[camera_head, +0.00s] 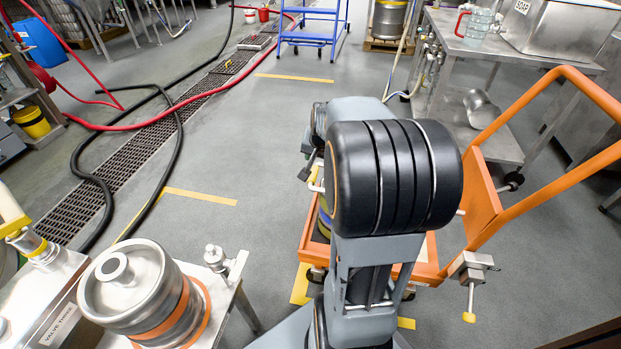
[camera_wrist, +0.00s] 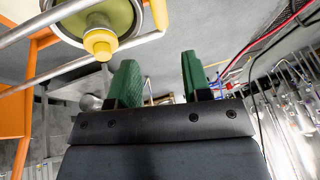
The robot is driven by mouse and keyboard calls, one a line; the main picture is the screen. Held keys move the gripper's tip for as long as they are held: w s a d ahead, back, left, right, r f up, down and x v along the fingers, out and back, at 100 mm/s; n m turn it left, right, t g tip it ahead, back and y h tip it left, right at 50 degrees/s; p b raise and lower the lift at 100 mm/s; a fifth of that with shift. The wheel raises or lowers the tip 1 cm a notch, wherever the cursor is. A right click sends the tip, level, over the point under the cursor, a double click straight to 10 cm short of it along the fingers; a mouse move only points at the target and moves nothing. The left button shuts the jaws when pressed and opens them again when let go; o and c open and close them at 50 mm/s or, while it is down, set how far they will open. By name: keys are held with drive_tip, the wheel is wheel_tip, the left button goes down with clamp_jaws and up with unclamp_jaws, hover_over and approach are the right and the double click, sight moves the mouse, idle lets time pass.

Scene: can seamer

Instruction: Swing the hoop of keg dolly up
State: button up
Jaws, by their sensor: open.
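The orange keg dolly (camera_head: 482,195) stands right of centre in the head view, partly hidden behind my arm. A pale rod with a yellow part (camera_head: 316,180) shows just left of my arm; it may belong to the hoop. In the wrist view, steel bars of what looks like the hoop (camera_wrist: 62,73) cross the upper left, beside a round olive-green keg top (camera_wrist: 122,14) with a yellow knob (camera_wrist: 100,43). My gripper (camera_wrist: 160,76) is open and empty, its green fingers apart from the bars.
A steel keg (camera_head: 130,285) stands on a bench at lower left. A steel table (camera_head: 480,45) stands at upper right, and a blue cart (camera_head: 312,38) at the back. Black hose (camera_head: 178,130) and red hose (camera_head: 140,122) lie across the left floor. The middle floor is clear.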

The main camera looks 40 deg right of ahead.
sight(314, 174)
drive_tip(key=b+x, duration=0.5)
drive_tip(key=x, duration=0.8)
drive_tip(key=shift+w+d+f, duration=0.1)
drive_tip(key=shift+d+f, duration=0.05)
drive_tip(key=shift+f, duration=0.2)
drive_tip(key=shift+c, duration=0.2)
clamp_jaws()
